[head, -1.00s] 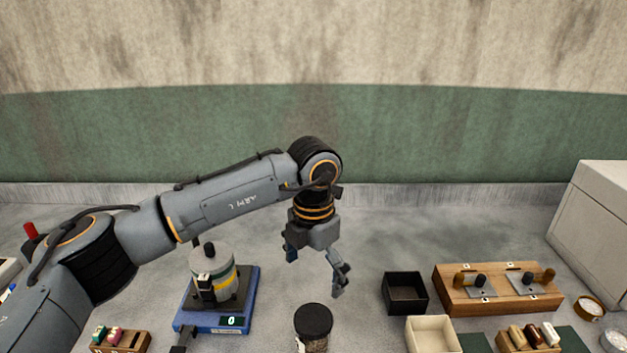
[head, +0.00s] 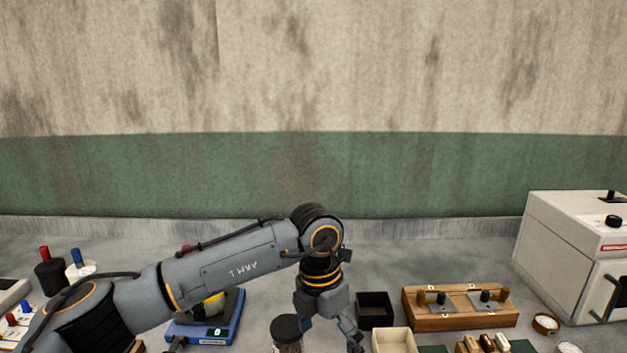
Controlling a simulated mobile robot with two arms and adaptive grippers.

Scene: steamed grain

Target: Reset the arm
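My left arm reaches in from the left across the bench. Its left gripper (head: 329,336) hangs downward near the bottom edge of the head view, with its fingers spread apart and nothing visible between them. The fingertips are partly cut off by the frame. A jar with a black lid (head: 286,327) stands just left of the gripper in the picture. A black open box (head: 374,309) is just right of it. My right gripper is not in view.
A blue scale (head: 205,333) is partly hidden behind my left arm. Right of the gripper are a cream box (head: 394,341), a wooden block with metal plates (head: 456,318) and a large white appliance (head: 565,260). Red- and blue-topped items (head: 76,263) stand at left. The bench behind the wrist is clear.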

